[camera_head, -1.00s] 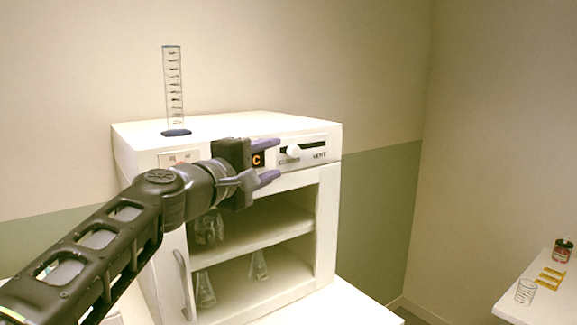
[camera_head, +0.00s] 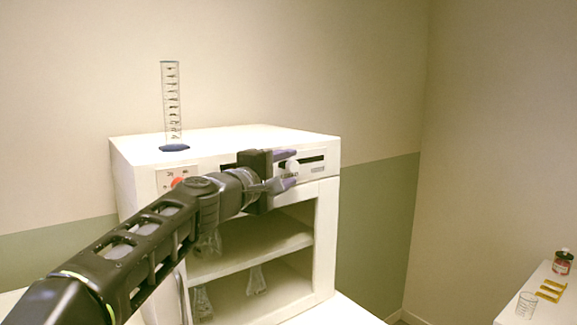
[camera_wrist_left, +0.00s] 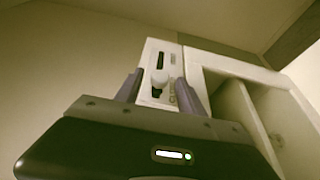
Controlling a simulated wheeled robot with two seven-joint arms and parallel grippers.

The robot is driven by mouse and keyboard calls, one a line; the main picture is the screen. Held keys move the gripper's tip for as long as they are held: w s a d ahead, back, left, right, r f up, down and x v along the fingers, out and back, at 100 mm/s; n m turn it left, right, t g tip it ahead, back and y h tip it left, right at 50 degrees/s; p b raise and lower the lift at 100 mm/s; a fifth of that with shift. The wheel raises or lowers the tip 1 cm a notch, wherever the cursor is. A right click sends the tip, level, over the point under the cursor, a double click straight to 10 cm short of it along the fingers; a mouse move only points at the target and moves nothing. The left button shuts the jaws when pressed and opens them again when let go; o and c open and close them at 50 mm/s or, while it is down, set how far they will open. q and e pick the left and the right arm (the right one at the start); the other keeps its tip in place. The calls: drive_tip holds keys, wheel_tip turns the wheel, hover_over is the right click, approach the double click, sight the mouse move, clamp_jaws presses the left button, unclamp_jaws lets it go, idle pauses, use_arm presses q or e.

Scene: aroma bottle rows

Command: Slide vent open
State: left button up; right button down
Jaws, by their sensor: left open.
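The vent slider is a white round knob (camera_head: 292,166) on a dark slot (camera_head: 314,161) in the white cabinet's (camera_head: 226,141) top front panel. The knob sits at the left end of the slot. My left gripper (camera_head: 290,169) is open, with its purple-grey fingers above and below the knob. In the left wrist view the knob (camera_wrist_left: 159,79) shows between the two fingers (camera_wrist_left: 160,95), and I see no grip on it. The slot (camera_wrist_left: 160,60) runs beyond it. The right gripper is not in view.
A graduated cylinder (camera_head: 172,105) stands on the cabinet top. A red button (camera_head: 177,183) is on the panel's left. Flasks (camera_head: 256,280) stand on the open shelves. A side table (camera_head: 512,311) at the right holds a glass (camera_head: 526,304), yellow pieces (camera_head: 548,290) and a red jar (camera_head: 562,262).

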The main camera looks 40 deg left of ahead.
use_arm(q)
drive_tip(key=shift+w, duration=0.55)
drive_tip(key=shift+c, duration=0.3)
clamp_jaws()
idle(0.8)
